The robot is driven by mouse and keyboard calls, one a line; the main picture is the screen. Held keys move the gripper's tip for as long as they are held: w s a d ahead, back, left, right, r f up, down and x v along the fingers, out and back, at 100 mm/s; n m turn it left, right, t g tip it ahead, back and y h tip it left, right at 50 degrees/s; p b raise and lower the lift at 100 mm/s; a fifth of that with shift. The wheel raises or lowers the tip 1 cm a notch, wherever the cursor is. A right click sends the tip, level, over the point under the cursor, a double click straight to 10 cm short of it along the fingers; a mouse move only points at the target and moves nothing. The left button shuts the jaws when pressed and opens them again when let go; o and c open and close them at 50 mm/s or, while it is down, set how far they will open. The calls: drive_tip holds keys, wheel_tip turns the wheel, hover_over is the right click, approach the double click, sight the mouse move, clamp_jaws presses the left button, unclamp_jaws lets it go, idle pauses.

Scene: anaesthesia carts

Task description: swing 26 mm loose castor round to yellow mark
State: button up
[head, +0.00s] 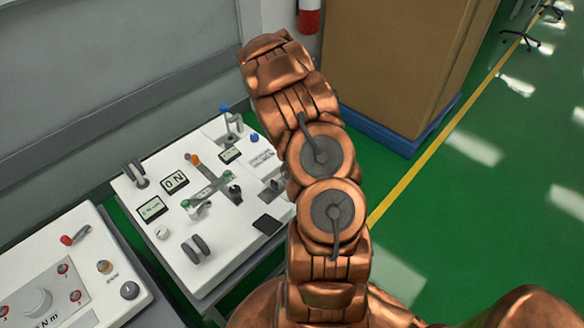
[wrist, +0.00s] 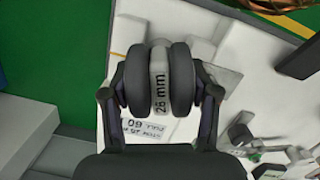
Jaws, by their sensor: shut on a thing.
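In the wrist view, my gripper (wrist: 157,95) has one finger on each side of a castor (wrist: 183,75) with two dark round wheels. The grey middle piece between the wheels reads "26 mm". The fingers rest against the outer faces of the wheels. A white label with dark print, partly reading "PULL 60", lies just below the castor, partly covered by my gripper. In the head view my arm hides the gripper and this castor.
A white panel (head: 150,205) carries other dark twin-wheel pieces (head: 196,248), small displays (head: 174,181), a green-ended lever (head: 208,190) and a blue-topped post (head: 226,110). A second white unit (head: 105,265) stands at left. A brown box (head: 390,60) stands behind; green floor lies right.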

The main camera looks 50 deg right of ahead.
idle(0.3)
drive_tip(key=shift+n+p, duration=0.4)
drive_tip(key=shift+n, duration=0.7)
drive_tip(key=shift+w+d+n+t+h+p, duration=0.15)
drive_tip(key=shift+d+n+p, duration=0.1)
drive_tip(key=shift+n, duration=0.55)
drive_tip(key=shift+d+n+t+h+p, duration=0.1)
drive_tip(key=shift+n+t+h+p, duration=0.1)
drive_tip(key=shift+n, duration=0.6)
drive_tip(key=shift+w+d+r+n+p, duration=0.1)
drive_tip(key=shift+n+p, duration=0.25)
drive_tip(key=shift+n, duration=0.2)
drive_tip(key=shift+w+n+p, duration=0.1)
drive_tip(key=shift+n+p, duration=0.25)
drive_tip(key=shift+n, duration=0.2)
drive_tip(key=shift+w+d+n+t+p, duration=0.15)
drive_tip(key=shift+n+t+p, duration=0.1)
drive_tip(key=shift+n+p, duration=0.8)
drive_tip(key=shift+n, duration=0.35)
